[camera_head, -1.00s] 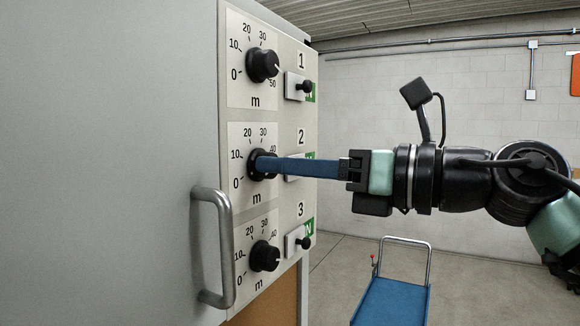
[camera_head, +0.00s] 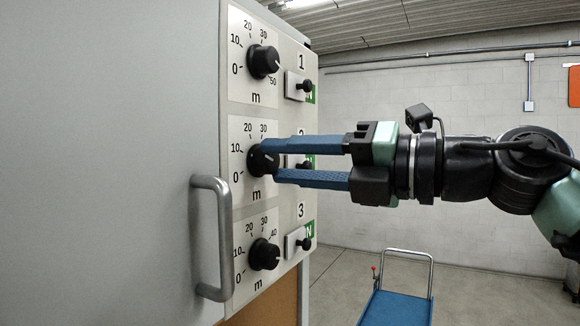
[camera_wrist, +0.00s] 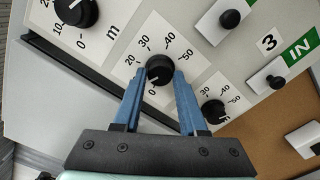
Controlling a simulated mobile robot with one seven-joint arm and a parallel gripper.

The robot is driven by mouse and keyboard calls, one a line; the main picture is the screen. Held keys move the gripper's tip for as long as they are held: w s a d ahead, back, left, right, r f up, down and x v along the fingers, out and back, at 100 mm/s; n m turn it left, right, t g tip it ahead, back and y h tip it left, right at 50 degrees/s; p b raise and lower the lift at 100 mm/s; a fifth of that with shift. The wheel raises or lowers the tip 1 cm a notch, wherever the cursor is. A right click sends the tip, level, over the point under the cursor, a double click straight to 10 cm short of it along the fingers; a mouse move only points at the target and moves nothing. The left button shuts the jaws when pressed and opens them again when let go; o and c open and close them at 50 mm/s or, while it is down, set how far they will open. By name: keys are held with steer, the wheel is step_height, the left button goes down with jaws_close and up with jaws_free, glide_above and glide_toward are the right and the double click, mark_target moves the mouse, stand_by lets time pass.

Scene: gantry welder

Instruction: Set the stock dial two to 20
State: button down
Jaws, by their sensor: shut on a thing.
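Stock dial two is a black round knob (camera_head: 258,162) on the middle white scale plate (camera_head: 236,193) of the panel, under the number 2. My gripper (camera_head: 268,160) reaches in from the right, with one blue finger above the other. Its fingertips are on the two sides of the knob. In the wrist view the gripper (camera_wrist: 158,77) has its fingertips against both sides of dial two (camera_wrist: 159,67), shut on it. The scale of 0 to 50 shows around it there. A short pale mark shows on the knob, but I cannot tell which number it points to.
Dial one (camera_head: 263,61) is above and dial three (camera_head: 264,254) below, each with a small black switch (camera_head: 304,86) to its right. A grey door handle (camera_head: 222,240) stands out at lower left. A blue cart (camera_head: 397,308) stands on the floor behind.

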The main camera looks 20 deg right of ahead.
steer(key=m, duration=0.4)
steer(key=shift+m, duration=0.3)
steer(key=m, duration=0.4)
steer(key=shift+m+p, duration=0.3)
steer(key=shift+c, duration=2.2)
jaws_free()
steer(key=v, duration=1.3)
